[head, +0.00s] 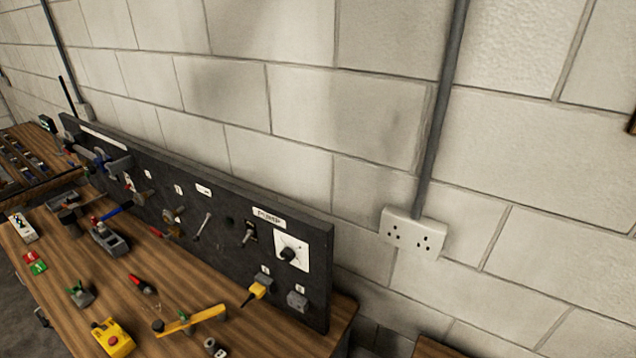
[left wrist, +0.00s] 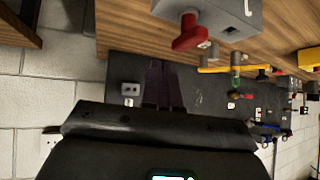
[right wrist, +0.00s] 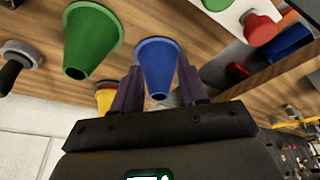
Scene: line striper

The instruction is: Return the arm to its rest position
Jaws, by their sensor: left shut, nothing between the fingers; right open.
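My left gripper (left wrist: 163,80) shows in the left wrist view with its dark fingers together and nothing between them. It points toward the black panel (left wrist: 205,92) and the wooden bench edge. A grey box with a red knob (left wrist: 190,34) is above the fingers in that picture. My right gripper (right wrist: 160,82) shows in the right wrist view with its fingers apart. A blue cone (right wrist: 157,58) appears between and beyond the fingers; I cannot tell how far away it is. Neither gripper shows in the head view.
In the head view, the black panel (head: 225,205) stands along the wooden bench (head: 70,262), against the block wall. A yellow box with a red button (head: 113,338) and a yellow bar (head: 190,321) lie in front. In the right wrist view, a green cone (right wrist: 91,38) is beside the blue one.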

